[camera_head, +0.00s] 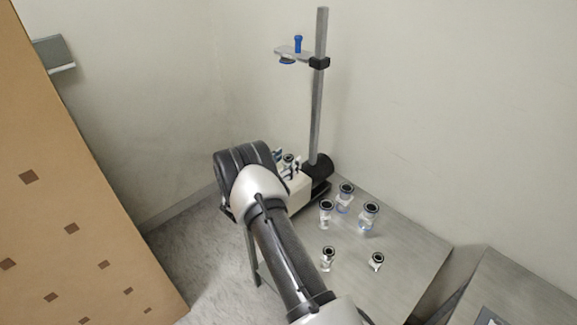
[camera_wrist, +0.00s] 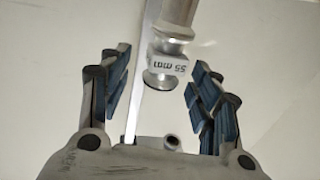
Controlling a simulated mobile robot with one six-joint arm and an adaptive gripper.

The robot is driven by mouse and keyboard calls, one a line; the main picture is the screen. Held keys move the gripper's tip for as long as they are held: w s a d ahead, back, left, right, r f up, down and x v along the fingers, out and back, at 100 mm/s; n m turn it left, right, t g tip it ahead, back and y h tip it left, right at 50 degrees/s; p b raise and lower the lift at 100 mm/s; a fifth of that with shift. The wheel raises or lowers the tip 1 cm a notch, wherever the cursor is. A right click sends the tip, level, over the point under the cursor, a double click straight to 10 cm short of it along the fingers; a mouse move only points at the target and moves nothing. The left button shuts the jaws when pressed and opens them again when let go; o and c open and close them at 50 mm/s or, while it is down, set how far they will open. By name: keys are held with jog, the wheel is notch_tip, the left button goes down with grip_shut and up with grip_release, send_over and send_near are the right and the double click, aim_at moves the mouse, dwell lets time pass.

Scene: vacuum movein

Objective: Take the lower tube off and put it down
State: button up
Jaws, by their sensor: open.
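In the wrist view, a metallic grey tube (camera_wrist: 176,18) has a pale collar marked "55 mm" (camera_wrist: 168,66) and a round flanged end. My gripper (camera_wrist: 159,84) is open, with its blue-padded fingers on either side of that end. Both fingers look apart from it, and nothing is gripped. In the head view, my gripper (camera_head: 287,162) is low beside the stand's pole (camera_head: 319,110). My arm hides much of this spot, so the tube is not clear there.
A bracket (camera_head: 292,53) with a blue knob (camera_head: 298,44) is clamped high on the pole. Several small clear fittings with dark rims, such as this one (camera_head: 368,218), stand on the grey table (camera_head: 410,262). Walls close in behind. A brown panel (camera_head: 70,190) stands at left.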

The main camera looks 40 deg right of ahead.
jog(key=shift+x, duration=0.9)
jog(key=c, duration=1.3)
